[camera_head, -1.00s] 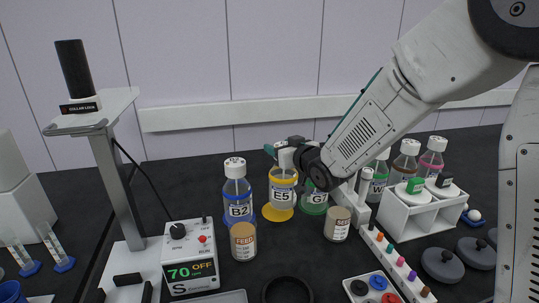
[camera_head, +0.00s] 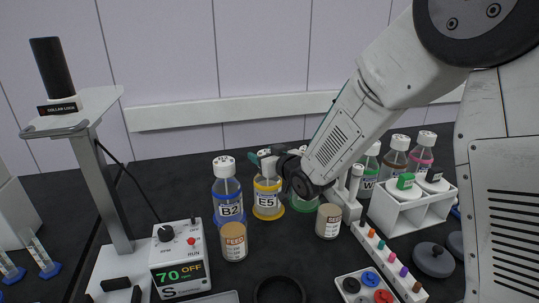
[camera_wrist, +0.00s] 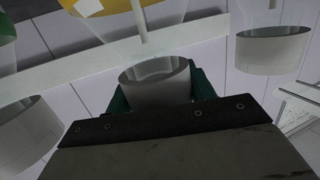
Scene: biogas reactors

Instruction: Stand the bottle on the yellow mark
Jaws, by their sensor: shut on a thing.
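The bottle (camera_head: 267,197) labelled E5 has a white cap and yellow bands. It stands upright over the yellow mark (camera_head: 268,217), whose rim shows around its base. It looks lowered onto the mark, but I cannot tell whether the base touches. My gripper (camera_head: 267,163) is shut on the bottle at its cap and neck.
Bottle B2 (camera_head: 228,196) stands close on the left. A green-marked bottle (camera_head: 306,197) is right behind my arm. Two feed jars (camera_head: 233,241) stand in front. A white rack (camera_head: 411,208) is at right, and a control box (camera_head: 180,262) at front left.

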